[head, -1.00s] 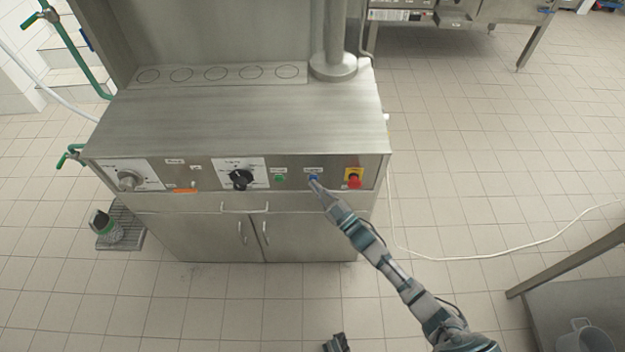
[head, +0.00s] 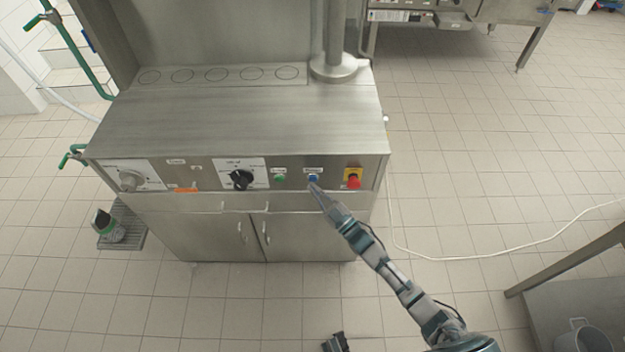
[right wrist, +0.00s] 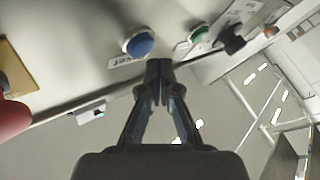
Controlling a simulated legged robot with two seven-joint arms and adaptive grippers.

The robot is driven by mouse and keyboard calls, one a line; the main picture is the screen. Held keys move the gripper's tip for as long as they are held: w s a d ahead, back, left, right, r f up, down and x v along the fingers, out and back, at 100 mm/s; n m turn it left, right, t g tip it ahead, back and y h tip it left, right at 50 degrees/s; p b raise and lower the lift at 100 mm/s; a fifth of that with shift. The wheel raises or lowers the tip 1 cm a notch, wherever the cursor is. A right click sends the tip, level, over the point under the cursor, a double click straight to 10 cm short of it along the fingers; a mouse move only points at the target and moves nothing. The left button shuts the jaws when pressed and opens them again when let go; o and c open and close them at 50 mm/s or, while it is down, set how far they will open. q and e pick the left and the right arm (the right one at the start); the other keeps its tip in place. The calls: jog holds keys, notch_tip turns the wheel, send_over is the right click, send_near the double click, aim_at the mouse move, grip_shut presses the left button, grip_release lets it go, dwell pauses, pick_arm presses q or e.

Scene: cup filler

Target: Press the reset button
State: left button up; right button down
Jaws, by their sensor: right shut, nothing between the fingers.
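The blue button (head: 313,178) is on the front panel of the steel machine (head: 240,125), between the green button (head: 280,179) and the red emergency knob (head: 353,181). My right gripper (head: 315,187) is shut and empty, its tip just below the blue button. In the right wrist view the blue button (right wrist: 140,45) stands in a pale ring with a label beside it. The closed fingertips (right wrist: 158,68) are close to its lower right edge; I cannot tell whether they touch. A dark piece (head: 336,343) at the bottom edge appears to be my left gripper, mostly cut off.
A black dial (head: 241,179) and a grey dial (head: 130,181) are further left on the panel. A steel table (head: 575,262) stands at the right. The tiled floor in front is open.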

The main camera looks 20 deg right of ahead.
pick_arm(q)
jog(key=r+p, duration=0.1)
jog(key=r, duration=0.1)
jog(key=r+p, duration=0.1)
jog(key=p, duration=0.1)
jog(key=shift+w+r, duration=0.35)
pick_arm(e)
jog(key=s+a, duration=0.1)
jog(key=s, duration=0.4)
jog(key=shift+s+a, duration=0.35)
jog(key=shift+s, duration=0.05)
